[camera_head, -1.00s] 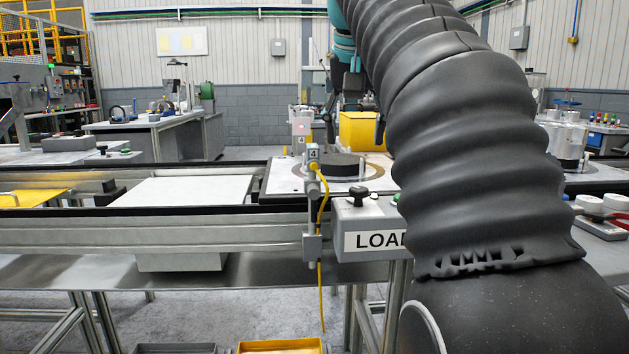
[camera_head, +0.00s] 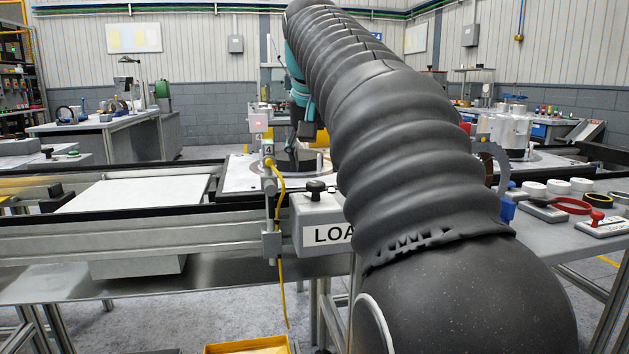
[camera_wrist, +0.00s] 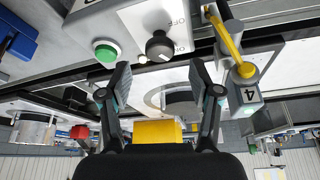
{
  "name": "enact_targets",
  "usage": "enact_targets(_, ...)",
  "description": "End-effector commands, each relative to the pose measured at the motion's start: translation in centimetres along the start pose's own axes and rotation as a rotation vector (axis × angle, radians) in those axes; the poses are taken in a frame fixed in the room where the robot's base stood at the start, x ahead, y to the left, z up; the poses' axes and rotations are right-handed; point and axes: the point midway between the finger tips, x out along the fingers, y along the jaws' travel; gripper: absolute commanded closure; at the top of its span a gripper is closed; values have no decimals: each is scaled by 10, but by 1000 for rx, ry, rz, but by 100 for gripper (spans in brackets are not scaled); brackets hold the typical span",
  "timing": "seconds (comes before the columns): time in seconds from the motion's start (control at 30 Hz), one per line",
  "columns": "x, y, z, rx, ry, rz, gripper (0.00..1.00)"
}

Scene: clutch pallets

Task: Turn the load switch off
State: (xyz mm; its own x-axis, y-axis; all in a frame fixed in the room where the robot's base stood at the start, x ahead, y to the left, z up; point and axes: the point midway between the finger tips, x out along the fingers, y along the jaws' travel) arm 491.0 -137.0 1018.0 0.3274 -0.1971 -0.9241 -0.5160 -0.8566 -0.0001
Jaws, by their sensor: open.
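The load switch is a black knob (camera_head: 316,190) on top of a grey box (camera_head: 318,215) whose front label reads "LOA", the rest hidden by my arm. In the wrist view the knob (camera_wrist: 159,46) sits on a pale plate with "OFF" lettering beside it, seen upside down. A green button (camera_wrist: 105,51) is next to it. My gripper (camera_wrist: 161,68) is open and empty. Its fingers point toward the box edge, with the knob just beyond and between the fingertips, apparently untouched.
A yellow cable with a sensor marked 4 (camera_wrist: 247,92) is close to one finger. A conveyor carries a round dark part (camera_wrist: 180,98) on a pallet, and a yellow block (camera_wrist: 157,131) is farther off. A side table holds a red-knobbed box (camera_head: 598,219).

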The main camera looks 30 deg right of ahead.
Motion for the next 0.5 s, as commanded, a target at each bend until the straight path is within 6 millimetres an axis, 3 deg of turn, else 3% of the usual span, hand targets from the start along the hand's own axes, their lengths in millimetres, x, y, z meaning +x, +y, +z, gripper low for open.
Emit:
enact_targets(0.03, 12, 0, 2, 0, -3, 1, 37)
enact_targets(0.2, 33, 0, 1, 0, -1, 0, 37)
enact_targets(0.5, 45, 0, 0, 0, 1, 0, 37)
